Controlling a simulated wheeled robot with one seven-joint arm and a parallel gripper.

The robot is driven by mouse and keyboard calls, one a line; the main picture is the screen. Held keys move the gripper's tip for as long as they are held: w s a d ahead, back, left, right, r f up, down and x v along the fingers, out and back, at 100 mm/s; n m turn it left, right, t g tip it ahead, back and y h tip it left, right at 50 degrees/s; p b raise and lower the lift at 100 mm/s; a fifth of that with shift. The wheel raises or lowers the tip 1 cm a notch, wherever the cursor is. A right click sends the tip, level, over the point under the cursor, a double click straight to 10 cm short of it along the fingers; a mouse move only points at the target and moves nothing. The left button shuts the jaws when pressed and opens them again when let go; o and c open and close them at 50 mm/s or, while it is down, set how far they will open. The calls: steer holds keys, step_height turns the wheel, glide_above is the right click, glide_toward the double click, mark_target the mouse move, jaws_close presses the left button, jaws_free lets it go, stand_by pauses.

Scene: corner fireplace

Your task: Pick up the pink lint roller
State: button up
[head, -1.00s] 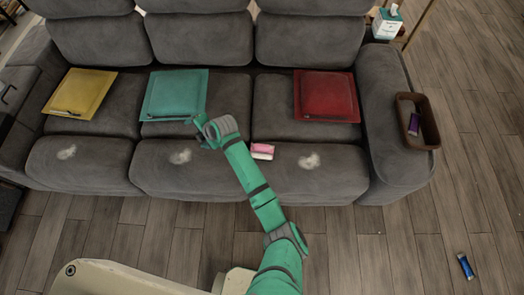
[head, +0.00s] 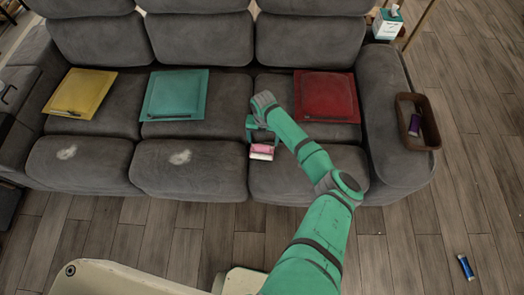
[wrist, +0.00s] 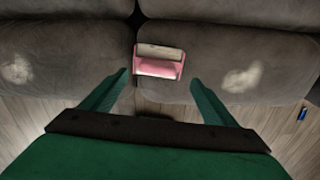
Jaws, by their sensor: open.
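The pink lint roller (head: 261,151), pink with a pale band, lies at the front of the grey sofa seat, near the gap between the middle and right cushions. In the wrist view the lint roller (wrist: 160,62) sits just beyond and between my fingertips, not touching them. My gripper (head: 259,133) is over the seat, right beside the roller in the head view. In the wrist view my gripper (wrist: 158,80) has its two green fingers spread, with nothing between them.
Yellow (head: 78,93), teal (head: 174,95) and red (head: 326,97) square cushions lie on the sofa (head: 205,158). A blue item (head: 466,267) lies on the floor. The seat around the roller is clear.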

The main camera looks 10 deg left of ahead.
mark_target(262, 146)
steer(key=f, duration=0.5)
steer(key=shift+a+f, duration=0.15)
steer(key=shift+a, duration=0.15)
steer(key=shift+d+f, duration=0.1)
steer(key=shift+f, duration=0.55)
steer(key=shift+c, duration=0.2)
steer(key=c, duration=1.5)
steer(key=shift+o, duration=0.2)
steer(key=shift+r, duration=0.1)
